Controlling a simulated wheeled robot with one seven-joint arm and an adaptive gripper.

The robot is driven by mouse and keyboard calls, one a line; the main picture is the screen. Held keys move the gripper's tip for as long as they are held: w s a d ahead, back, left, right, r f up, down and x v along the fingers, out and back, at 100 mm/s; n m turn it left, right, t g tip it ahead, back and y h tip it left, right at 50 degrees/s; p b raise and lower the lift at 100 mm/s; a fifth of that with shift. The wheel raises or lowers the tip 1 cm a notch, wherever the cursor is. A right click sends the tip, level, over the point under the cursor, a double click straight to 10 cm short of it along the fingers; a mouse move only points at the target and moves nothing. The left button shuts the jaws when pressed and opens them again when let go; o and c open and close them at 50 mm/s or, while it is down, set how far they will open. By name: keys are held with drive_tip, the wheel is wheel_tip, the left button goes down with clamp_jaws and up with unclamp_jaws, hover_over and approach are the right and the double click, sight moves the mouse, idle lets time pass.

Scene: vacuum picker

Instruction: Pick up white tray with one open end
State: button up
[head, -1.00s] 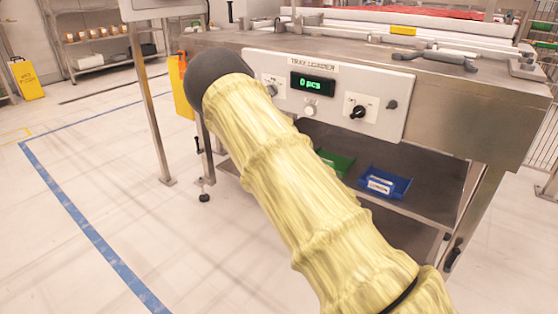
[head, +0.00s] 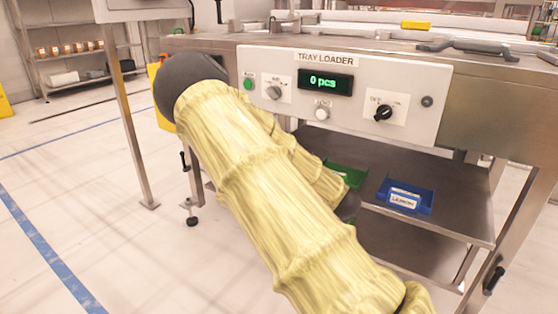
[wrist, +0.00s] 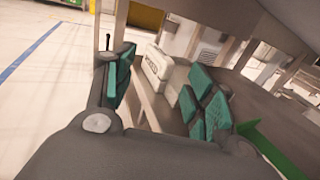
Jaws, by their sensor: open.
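In the wrist view a white, box-like tray (wrist: 157,66) with a dark-lettered label on its face stands beyond my fingers. I cannot tell which end is open. My gripper (wrist: 162,88) is open, with teal pads on both sides. The tray shows in the gap between the pads, apart from them, with nothing held. In the head view my yellow-sleeved arm covers the left part of the lower shelf, and neither my gripper nor this tray can be seen there.
A green bin (head: 345,174) and a blue labelled bin (head: 405,196) sit on the steel lower shelf (head: 440,224) under the tray loader. The control panel (head: 345,92) and steel frame overhang it. A metal leg (head: 134,130) stands at left. Open floor lies further left.

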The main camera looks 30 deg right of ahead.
drive_tip(key=w, duration=0.1)
drive_tip(key=w+b, duration=0.1)
drive_tip(key=w, duration=0.2)
drive_tip(key=shift+w+a+b, duration=0.3)
drive_tip(key=shift+w+b, duration=0.05)
drive_tip(key=shift+b, duration=0.05)
drive_tip(key=w+b, duration=0.2)
drive_tip(key=w, duration=0.1)
drive_tip(key=shift+w+f, duration=0.15)
drive_tip(key=shift+w, duration=0.25)
drive_tip(key=shift+w+r+b, duration=0.2)
drive_tip(key=shift+w+b, duration=0.15)
drive_tip(key=shift+w, duration=0.4)
clamp_jaws()
